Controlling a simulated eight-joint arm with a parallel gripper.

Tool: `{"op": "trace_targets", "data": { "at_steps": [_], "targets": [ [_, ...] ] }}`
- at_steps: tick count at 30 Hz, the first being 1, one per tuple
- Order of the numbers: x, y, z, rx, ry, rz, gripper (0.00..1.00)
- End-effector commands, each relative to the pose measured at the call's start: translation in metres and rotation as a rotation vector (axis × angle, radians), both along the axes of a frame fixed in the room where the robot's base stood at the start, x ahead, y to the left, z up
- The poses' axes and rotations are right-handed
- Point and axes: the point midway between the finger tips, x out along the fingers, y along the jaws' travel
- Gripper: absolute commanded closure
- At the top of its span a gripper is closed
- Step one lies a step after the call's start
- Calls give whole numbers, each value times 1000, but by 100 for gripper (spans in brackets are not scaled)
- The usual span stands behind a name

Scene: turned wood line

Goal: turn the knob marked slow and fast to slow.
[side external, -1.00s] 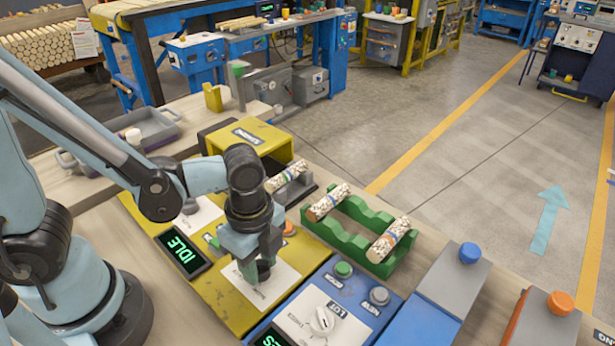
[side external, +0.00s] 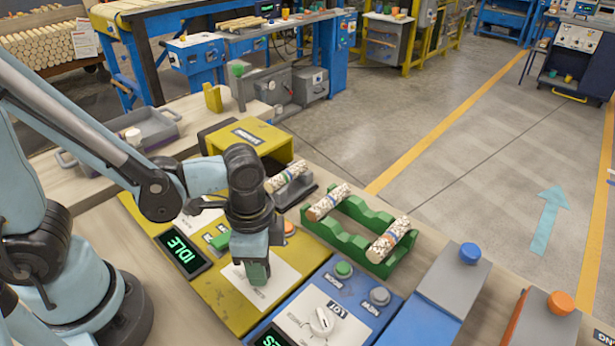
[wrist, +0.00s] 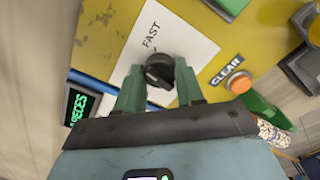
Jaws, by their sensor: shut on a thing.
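The knob (wrist: 158,72) is small and black and stands on a white label plate (wrist: 180,38) on the yellow panel (wrist: 100,35). The plate reads FAST above the knob in the wrist view; no SLOW mark is readable. My gripper (wrist: 160,82) has its green fingers on either side of the knob and is shut on it. In the side external view my gripper (side external: 257,273) points down at the plate (side external: 282,285), and its fingers hide the knob. I cannot tell exactly where the knob points.
An orange CLEAR button (wrist: 239,82) is close beside the plate. A blue panel (side external: 355,295) with another white knob (side external: 322,320) lies in front. A green rack (side external: 345,238) holds two speckled rods behind. A yellow housing (side external: 250,140) stands further back.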

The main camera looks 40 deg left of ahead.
Motion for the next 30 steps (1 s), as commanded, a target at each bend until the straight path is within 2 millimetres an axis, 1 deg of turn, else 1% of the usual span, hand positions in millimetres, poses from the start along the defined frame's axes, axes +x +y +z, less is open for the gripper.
{"op": "trace_targets", "data": {
  "at_steps": [18,24,30],
  "targets": [
    [0,0,0,1,0,580,93],
    [-1,0,0,1,0,741,93],
    [-1,0,0,1,0,860,93]
  ]
}}
